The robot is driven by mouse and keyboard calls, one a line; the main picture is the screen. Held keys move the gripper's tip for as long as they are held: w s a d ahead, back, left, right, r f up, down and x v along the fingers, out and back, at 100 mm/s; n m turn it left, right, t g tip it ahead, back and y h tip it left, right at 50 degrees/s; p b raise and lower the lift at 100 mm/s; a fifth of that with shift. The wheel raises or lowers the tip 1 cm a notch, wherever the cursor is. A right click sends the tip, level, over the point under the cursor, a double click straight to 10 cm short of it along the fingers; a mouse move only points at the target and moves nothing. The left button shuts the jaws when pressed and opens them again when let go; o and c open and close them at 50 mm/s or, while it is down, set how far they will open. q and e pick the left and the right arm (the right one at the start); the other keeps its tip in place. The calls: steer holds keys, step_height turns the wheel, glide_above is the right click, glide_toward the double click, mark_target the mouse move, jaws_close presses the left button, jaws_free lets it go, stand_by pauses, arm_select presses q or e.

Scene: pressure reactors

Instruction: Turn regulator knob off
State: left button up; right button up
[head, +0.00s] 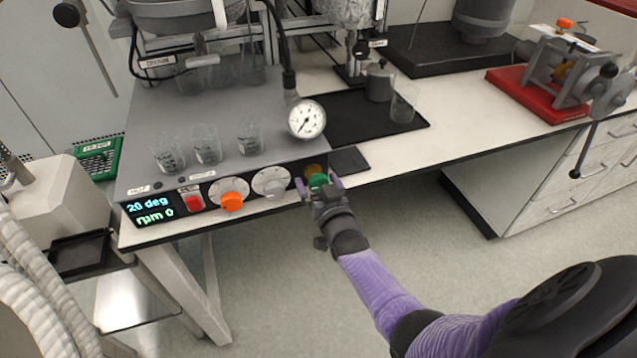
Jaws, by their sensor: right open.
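The reactor's grey control unit (210,165) stands on the bench, with its dials along the front face. An orange knob (232,202) sits on a white dial, and a grey knob (272,187) sits on another to its right. A green knob (317,180) with a yellow part behind it is at the right end of the panel. Which one is the regulator knob is not labelled legibly. My right gripper (319,186) is open, its fingers on either side of the green knob; contact cannot be told. My left gripper is out of view.
The display (152,212) reads 20 deg and rpm 0, beside a red switch (194,203). A black tray (345,108) lies to the right. The floor in front is clear.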

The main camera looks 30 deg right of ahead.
steer(key=shift+s, duration=0.1)
steer(key=p+v, duration=0.3)
steer(key=v, duration=0.6)
steer(key=shift+s+a, duration=0.15)
steer(key=shift+s, duration=0.15)
steer(key=s+a+f+n+g+y, duration=0.25)
steer(key=s+f+g, duration=0.2)
steer(key=f, duration=0.35)
steer(key=s+a+f+n+g+y, duration=0.1)
steer(key=s+a+f+g, duration=0.2)
steer(key=s+f, duration=0.4)
steer(key=s+a+f+n+g, duration=0.1)
steer(key=s+f+g, duration=0.3)
steer(key=s, duration=0.7)
steer(key=s+a+f+n+g, duration=0.1)
steer(key=s+f+g, duration=0.4)
steer(key=s, duration=0.7)
step_height(320, 180, down, 3)
steer(key=shift+s+a+r+n, duration=0.15)
steer(key=shift+s+n, duration=0.1)
steer(key=shift+n, duration=0.5)
